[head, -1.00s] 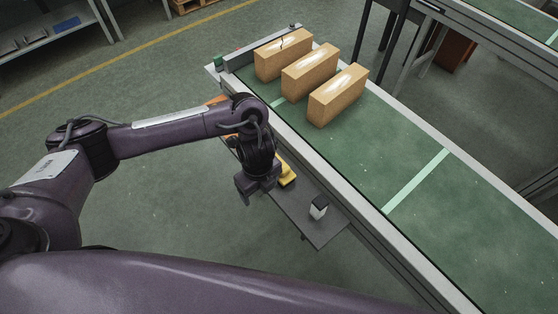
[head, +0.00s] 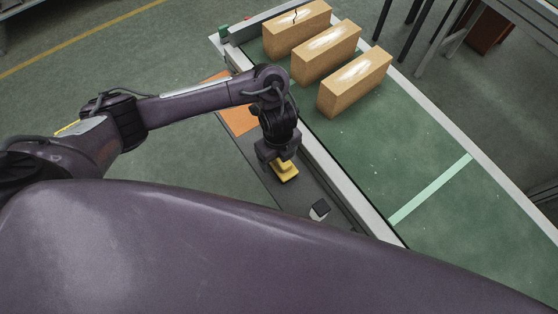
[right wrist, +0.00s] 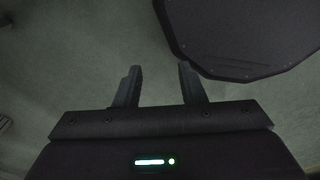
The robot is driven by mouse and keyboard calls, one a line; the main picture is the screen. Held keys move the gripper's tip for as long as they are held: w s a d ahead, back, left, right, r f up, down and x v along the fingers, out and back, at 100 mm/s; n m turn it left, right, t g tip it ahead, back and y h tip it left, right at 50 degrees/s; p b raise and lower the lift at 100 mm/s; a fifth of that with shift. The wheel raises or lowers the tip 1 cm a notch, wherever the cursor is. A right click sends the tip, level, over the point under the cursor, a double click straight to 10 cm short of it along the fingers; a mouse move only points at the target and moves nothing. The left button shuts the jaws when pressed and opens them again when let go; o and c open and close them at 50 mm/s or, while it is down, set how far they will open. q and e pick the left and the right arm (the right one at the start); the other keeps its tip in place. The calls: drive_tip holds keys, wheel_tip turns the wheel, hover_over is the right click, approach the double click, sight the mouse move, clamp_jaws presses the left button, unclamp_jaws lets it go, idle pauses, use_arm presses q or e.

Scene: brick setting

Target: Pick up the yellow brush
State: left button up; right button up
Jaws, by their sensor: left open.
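The yellow brush (head: 286,174) lies on the narrow dark side shelf (head: 300,197) along the belt's left edge in the head view. My left gripper (head: 279,161) points down right at the brush and hides part of it. It is open; whether its fingers touch the brush I cannot tell. My right gripper (right wrist: 160,84) shows in the right wrist view with its two fingers apart and nothing between them, over bare floor.
A small dark-topped white block (head: 320,209) stands on the shelf near the brush. An orange pad (head: 238,117) lies further back. Three tan bricks, the nearest here (head: 355,83), stand on the green belt (head: 400,150). The belt's near part is clear.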

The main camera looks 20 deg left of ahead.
sight(279, 160)
use_arm(q)
wheel_tip(279, 160, down, 3)
drive_tip(key=shift+w+d+r, duration=0.1)
drive_tip(key=shift+w, duration=0.1)
drive_tip(key=c, duration=1.2)
drive_tip(key=shift+o, duration=0.2)
use_arm(e)
drive_tip(key=shift+w+f, duration=0.35)
drive_tip(key=shift+w, duration=0.4)
